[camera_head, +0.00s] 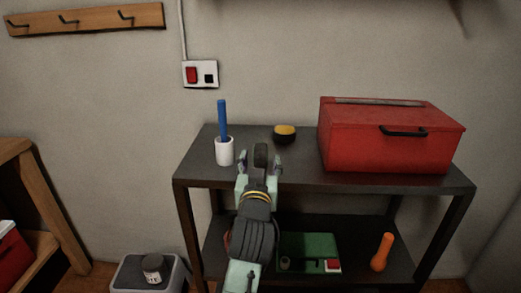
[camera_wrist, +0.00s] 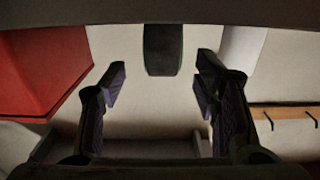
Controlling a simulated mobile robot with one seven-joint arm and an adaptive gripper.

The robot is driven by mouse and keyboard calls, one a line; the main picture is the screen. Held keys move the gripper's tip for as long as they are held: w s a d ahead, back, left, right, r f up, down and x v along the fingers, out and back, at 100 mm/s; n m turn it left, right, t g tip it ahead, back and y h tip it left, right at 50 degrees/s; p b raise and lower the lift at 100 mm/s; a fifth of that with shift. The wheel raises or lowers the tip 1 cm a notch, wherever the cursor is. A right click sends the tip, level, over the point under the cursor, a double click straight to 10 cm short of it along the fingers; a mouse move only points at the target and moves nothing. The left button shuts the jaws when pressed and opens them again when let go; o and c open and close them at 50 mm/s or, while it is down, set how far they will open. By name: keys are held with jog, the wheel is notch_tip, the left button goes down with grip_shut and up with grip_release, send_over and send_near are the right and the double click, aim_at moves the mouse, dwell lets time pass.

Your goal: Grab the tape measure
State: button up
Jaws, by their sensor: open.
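A dark, narrow upright block with a rounded top, which looks like the tape measure (camera_head: 260,154), stands on the shelf's top board. In the wrist view the tape measure (camera_wrist: 163,50) is a black block at top centre. My gripper (camera_head: 260,168) is open, with one finger to each side of the block in the head view. In the wrist view my gripper (camera_wrist: 160,78) has its fingertips apart, with visible gaps on both sides of the block. The block's lower part is hidden by my gripper in the head view.
A white cup (camera_head: 224,152) with a blue stick stands left of my gripper. A yellow-topped black round item (camera_head: 285,133) lies behind to the right. A red toolbox (camera_head: 390,140) fills the shelf's right side. A green case (camera_head: 308,247) and orange item (camera_head: 382,252) are below.

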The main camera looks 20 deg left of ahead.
aim_at(261, 154)
jog(key=x, duration=0.2)
jog(key=p+x, duration=0.2)
jog(key=x, duration=0.1)
jog(key=shift+w+a+f, duration=0.2)
jog(key=shift+w+f, duration=0.05)
jog(key=shift+f, duration=0.1)
grip_shut()
dwell(0.5)
